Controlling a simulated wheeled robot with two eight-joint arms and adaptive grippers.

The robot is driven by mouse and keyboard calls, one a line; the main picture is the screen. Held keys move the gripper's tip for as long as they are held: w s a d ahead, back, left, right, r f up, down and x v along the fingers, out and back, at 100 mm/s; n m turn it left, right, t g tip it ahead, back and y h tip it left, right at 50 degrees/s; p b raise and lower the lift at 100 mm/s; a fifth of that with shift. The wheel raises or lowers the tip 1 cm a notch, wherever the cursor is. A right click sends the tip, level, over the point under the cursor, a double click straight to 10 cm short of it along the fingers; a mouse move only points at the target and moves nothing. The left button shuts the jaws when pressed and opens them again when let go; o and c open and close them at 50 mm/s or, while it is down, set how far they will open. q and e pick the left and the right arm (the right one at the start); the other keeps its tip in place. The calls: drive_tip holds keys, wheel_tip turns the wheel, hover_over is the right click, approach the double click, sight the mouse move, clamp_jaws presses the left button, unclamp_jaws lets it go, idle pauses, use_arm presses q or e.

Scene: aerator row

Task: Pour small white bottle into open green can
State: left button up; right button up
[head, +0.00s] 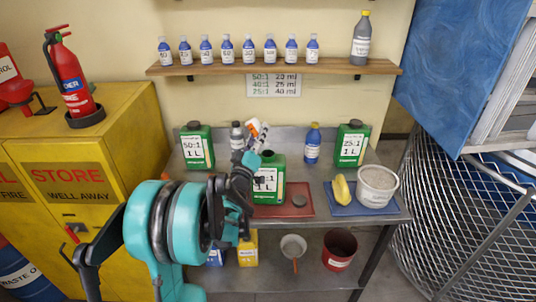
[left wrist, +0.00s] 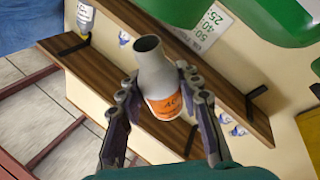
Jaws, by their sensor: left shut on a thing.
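The small white bottle (head: 254,129) with an orange label is in my left gripper (head: 250,158), tilted and above the work table. In the left wrist view the bottle (left wrist: 153,72) sits between both fingers (left wrist: 160,92), its mouth uncapped. The open green can (head: 270,182) stands upright below and just right of the bottle, with a dark round opening on top; my gripper partly hides its left side. Whether anything is flowing cannot be told. My right gripper is not in view.
The can stands on a red tray (head: 307,211) with a dark round cap (head: 299,200). Capped green cans stand at left (head: 196,147) and right (head: 352,144). A blue bottle (head: 313,146), grey bottle (head: 237,137) and white tub (head: 377,185) are nearby. A bottle shelf (head: 275,67) hangs above.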

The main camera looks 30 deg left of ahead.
use_arm(q)
drive_tip(key=n+p, duration=0.1)
drive_tip(key=n, duration=0.1)
drive_tip(key=a+f+n+g+y+p, duration=0.1)
drive_tip(key=n, duration=0.1)
drive_tip(key=a+n+g, duration=0.1)
drive_tip(key=n, duration=0.1)
drive_tip(key=shift+a+f+y+p, duration=0.1)
drive_tip(key=shift+f+y+p, duration=0.2)
drive_tip(key=shift+f+p, duration=0.1)
drive_tip(key=shift+f+n, duration=0.3)
drive_tip(key=shift+n, duration=0.1)
drive_tip(key=shift+a+n+g, duration=0.1)
drive_tip(key=shift+n+g, duration=0.2)
drive_tip(key=shift+a+f, duration=0.1)
drive_tip(key=shift+f, duration=0.05)
drive_tip(key=shift+a+r+n+g+p, duration=0.1)
drive_tip(key=shift+r+n+g+p, duration=0.1)
drive_tip(key=shift+n+p, duration=0.45)
drive_tip(key=shift+a+r+n+g+p, duration=0.1)
drive_tip(key=shift+n+g+p, duration=0.1)
drive_tip(key=shift+n+p, duration=0.45)
drive_tip(key=shift+f, duration=0.2)
drive_tip(key=shift+f+n+p, duration=0.3)
drive_tip(key=shift+n, duration=0.1)
